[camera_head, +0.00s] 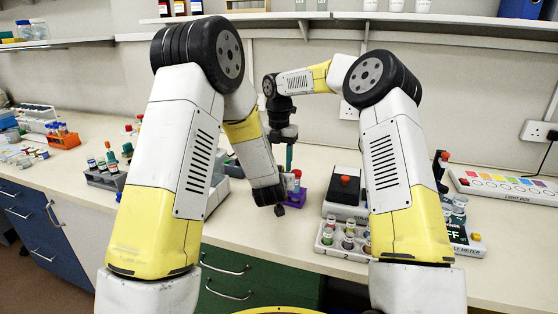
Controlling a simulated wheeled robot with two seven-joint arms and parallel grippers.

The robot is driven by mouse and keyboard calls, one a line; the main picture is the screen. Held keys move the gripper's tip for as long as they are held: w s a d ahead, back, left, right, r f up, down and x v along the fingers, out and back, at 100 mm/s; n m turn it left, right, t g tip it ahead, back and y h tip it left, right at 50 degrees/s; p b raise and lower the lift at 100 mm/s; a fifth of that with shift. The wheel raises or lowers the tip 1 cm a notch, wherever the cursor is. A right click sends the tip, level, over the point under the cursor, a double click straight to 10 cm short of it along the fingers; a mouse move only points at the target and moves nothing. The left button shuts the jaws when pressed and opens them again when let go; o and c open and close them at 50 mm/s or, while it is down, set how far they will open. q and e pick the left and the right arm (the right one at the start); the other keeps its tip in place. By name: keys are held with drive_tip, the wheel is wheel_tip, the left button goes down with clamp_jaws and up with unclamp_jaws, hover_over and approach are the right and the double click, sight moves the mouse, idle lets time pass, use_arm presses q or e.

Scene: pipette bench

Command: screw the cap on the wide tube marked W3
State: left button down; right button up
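No marking W3 is readable, so I cannot tell which tube is the wide one. A purple rack (298,197) stands on the bench near the middle, with a red-capped tube (296,174) at it. My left gripper (280,207) is low beside the rack's left side, partly hidden; its fingers are too small to judge. My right gripper (288,140) is above the rack, pointing down. A thin teal piece (289,158) shows right below it; whether it is gripped is unclear. No loose cap can be made out for certain.
A white tray (330,250) with several vials and a box with a red button (345,188) stand right of the rack. A grey rack (105,178) and orange rack (64,140) are left. A light box (500,188) lies far right. My arms hide much of the bench.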

clamp_jaws()
drive_tip(key=shift+o, duration=0.3)
unclamp_jaws()
drive_tip(key=shift+r, duration=2.3)
drive_tip(key=o, duration=0.6)
drive_tip(key=shift+c, duration=0.2)
wheel_tip(320, 180, up, 12)
